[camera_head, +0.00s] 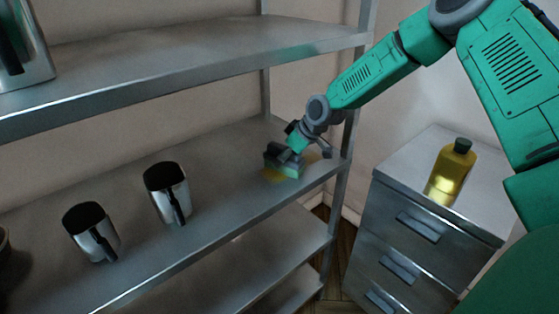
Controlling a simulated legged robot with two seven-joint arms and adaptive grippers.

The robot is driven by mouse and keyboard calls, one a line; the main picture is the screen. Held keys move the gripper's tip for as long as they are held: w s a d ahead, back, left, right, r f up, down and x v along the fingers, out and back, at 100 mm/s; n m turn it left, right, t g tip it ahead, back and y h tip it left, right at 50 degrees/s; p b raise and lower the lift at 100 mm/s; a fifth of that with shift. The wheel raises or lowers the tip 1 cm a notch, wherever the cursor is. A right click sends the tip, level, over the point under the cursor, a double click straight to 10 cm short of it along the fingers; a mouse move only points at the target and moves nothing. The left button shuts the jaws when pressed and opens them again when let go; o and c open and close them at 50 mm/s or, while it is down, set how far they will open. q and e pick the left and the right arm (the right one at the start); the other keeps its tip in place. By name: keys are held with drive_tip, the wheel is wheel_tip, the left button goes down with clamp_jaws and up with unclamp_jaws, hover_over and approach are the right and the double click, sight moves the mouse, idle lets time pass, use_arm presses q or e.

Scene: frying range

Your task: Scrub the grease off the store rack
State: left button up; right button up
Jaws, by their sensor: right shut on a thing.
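The metal store rack (226,195) fills the left and middle of the view, with several shelves. A yellowish grease patch (272,175) shows on the right end of the middle shelf, partly hidden by my right gripper and what it holds. My right gripper (289,152) reaches down from the upper right and is shut on a scrubber (291,169), a small greenish block that appears to rest on the grease. The gripper's fingers are small and dark, so their detail is hard to see. My left gripper is not in view.
Two metal pitchers with dark handles, one nearer the middle (170,190) and one further left (90,230), stand on the same shelf. Another metal container (30,50) stands on the shelf above. A yellow bottle (452,172) stands on a grey drawer cabinet (400,165) at right.

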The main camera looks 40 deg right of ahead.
drive_tip(key=shift+a+r, duration=0.15)
drive_tip(key=shift+w+d, duration=0.1)
drive_tip(key=shift+d, duration=0.25)
drive_tip(key=d, duration=0.2)
drive_tip(key=shift+d+f+b, duration=0.25)
drive_tip(key=shift+d+b, duration=0.1)
drive_tip(key=shift+d, duration=0.5)
drive_tip(key=shift+w+d+r+b, duration=0.15)
drive_tip(key=shift+d+b, duration=0.3)
drive_tip(key=shift+d, duration=0.55)
drive_tip(key=shift+d+f, duration=0.2)
drive_tip(key=shift+d, duration=0.65)
drive_tip(key=shift+w+d+f+b, duration=0.1)
drive_tip(key=shift+d+b, duration=0.45)
drive_tip(key=shift+d, duration=0.2)
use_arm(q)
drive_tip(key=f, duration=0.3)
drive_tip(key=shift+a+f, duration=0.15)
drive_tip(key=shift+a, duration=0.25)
use_arm(e)
drive_tip(key=shift+d, duration=0.3)
